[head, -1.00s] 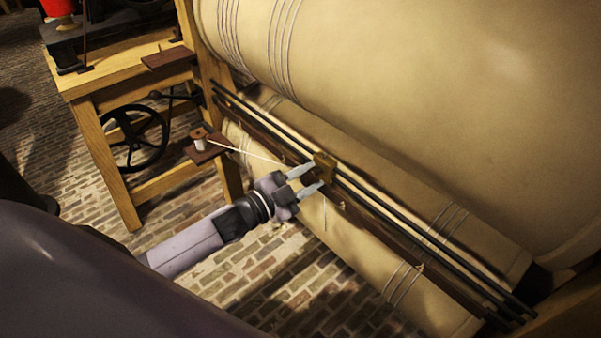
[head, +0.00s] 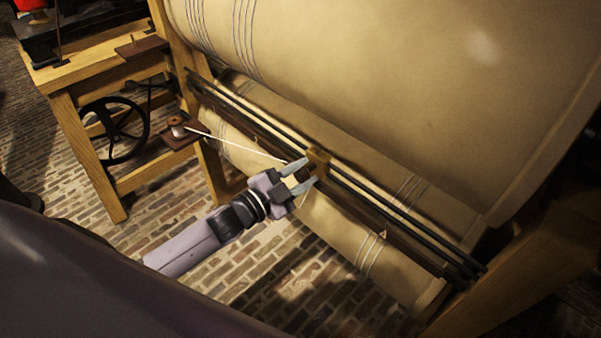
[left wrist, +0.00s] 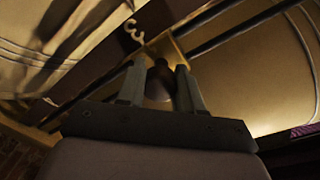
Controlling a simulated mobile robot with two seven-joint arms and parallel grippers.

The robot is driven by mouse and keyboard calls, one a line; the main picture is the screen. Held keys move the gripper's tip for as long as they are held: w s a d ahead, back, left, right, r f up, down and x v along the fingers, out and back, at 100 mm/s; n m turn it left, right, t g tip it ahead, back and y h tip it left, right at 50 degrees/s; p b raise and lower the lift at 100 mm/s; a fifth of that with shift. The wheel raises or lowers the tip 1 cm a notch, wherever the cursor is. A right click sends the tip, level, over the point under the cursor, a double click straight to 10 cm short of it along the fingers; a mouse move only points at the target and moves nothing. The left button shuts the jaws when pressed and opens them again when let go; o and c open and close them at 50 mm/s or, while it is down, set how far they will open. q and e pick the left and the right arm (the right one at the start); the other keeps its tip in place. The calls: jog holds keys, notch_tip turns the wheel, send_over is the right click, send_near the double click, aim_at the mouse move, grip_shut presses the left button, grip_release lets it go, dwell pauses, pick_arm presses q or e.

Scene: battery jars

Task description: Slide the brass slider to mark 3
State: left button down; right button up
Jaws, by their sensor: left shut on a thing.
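The brass slider (head: 318,160) sits on two dark rails (head: 395,211) along the front of the roller frame. My left gripper (head: 302,175) is at the slider's near side, its two pale fingers shut on the slider's knob. In the left wrist view the dark knob (left wrist: 158,84) is between the fingers, with the brass body (left wrist: 165,42) behind it. The mark 3 (left wrist: 133,30) is painted in white on the dark wooden board, just left of the brass body there. Other marks are not readable. My right gripper is not in view.
A pale thread (head: 235,143) runs from a spool (head: 177,126) on a small wooden shelf toward the slider. Large cloth-covered rollers (head: 370,80) lie behind and below the rails. A black handwheel (head: 115,130) is at the left. The brick floor (head: 280,270) is open in front.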

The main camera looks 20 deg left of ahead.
pick_arm(q)
jog(key=c, duration=0.7)
grip_release()
jog(key=shift+c, duration=0.2)
jog(key=v, duration=0.7)
jog(key=s+d+f+n+g+y, duration=0.2)
jog(key=s+f+n+g+y, duration=0.3)
jog(key=s+f+n, duration=0.6)
jog(key=s+f, duration=0.2)
jog(key=s, duration=0.2)
jog(key=shift+s+n+g+y, duration=0.3)
jog(key=shift+s+n+g, duration=0.1)
